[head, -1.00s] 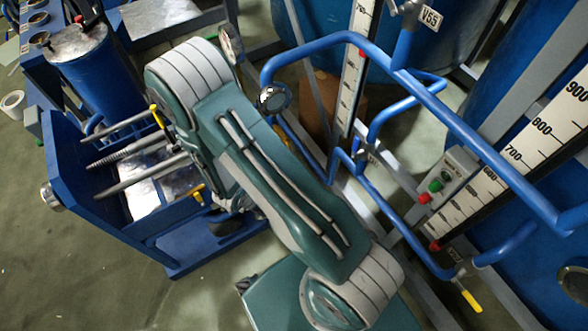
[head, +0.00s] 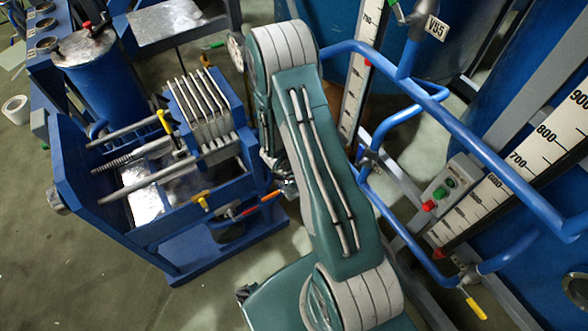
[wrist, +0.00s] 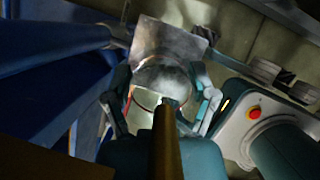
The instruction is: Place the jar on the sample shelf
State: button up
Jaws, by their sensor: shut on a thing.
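In the wrist view my gripper (wrist: 165,104) has its two jointed fingers closed in on either side of a pale, glassy jar (wrist: 150,98) with a thin reddish rim. The jar is dim and partly covered by a brown rod-like shape in front of it. A shiny grey plate shows just beyond the jar; I cannot tell whether they touch. I cannot make out for sure which surface is the sample shelf.
A blue filter press (head: 70,190) with grey plates stands left of my arm. A blue cylinder (head: 90,75) and a metal-topped stand (head: 165,22) are behind it. Blue pipes (head: 455,130) and scaled tanks crowd the right. A white roll (head: 16,108) lies on the floor at far left.

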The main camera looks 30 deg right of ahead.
jog(key=shift+d+f, duration=0.1)
jog(key=shift+f, duration=0.25)
jog(key=shift+d, duration=0.35)
jog(key=o, duration=1.1)
jog(key=shift+o, duration=0.2)
jog(key=shift+a, duration=0.2)
jog(key=v, duration=1.2)
jog(key=shift+s, duration=0.15)
